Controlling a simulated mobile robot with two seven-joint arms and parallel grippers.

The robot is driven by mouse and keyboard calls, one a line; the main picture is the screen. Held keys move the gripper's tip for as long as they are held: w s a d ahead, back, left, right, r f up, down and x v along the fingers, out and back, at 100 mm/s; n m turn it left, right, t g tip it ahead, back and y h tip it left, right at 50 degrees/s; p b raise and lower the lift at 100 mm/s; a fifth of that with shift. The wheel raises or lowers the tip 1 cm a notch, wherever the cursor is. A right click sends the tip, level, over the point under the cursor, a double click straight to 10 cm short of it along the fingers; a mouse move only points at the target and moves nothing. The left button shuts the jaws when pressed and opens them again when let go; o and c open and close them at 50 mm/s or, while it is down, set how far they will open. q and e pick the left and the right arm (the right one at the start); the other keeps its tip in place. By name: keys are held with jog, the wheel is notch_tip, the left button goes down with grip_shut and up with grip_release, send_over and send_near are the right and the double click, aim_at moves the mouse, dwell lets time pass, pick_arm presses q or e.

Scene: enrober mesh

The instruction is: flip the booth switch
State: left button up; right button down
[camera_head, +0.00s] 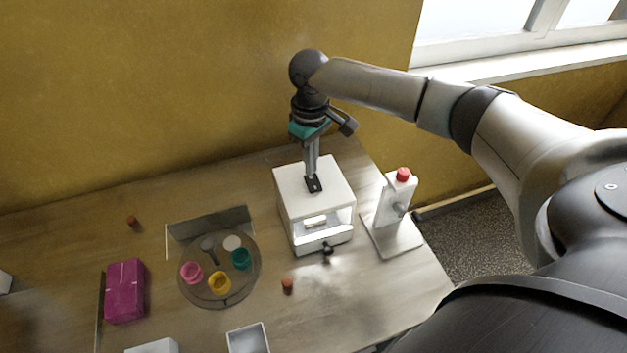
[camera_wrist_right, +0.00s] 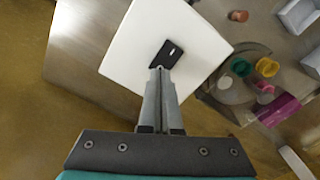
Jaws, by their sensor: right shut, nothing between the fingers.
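The booth (camera_head: 284,189) is a white box on the wooden table, with an open front that looks brightly lit inside. Its switch (camera_head: 314,187) is a small black plate on top. The booth top (camera_wrist_right: 130,48) and the switch (camera_wrist_right: 172,48) also show in the right wrist view. My right gripper (camera_head: 311,174) points down at the switch, shut and empty. In the wrist view its fingertips (camera_wrist_right: 160,70) overlap the near edge of the switch; I cannot tell whether they touch it. My left gripper is out of view.
A white stand with a red knob (camera_head: 403,174) is close to the booth's right. A round tray (camera_head: 208,298) with colored cups and a magenta box (camera_head: 125,291) are to the left. A small orange-brown piece (camera_head: 287,284) lies in front. The wall (camera_head: 150,90) is behind.

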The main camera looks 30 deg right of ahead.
aim_at(311, 177)
jog(key=shift+f, duration=0.95)
dwell(0.4)
notch_tip(311, 177, up, 7)
jog(key=p, duration=0.8)
jog(key=shift+r, duration=0.1)
dwell(0.3)
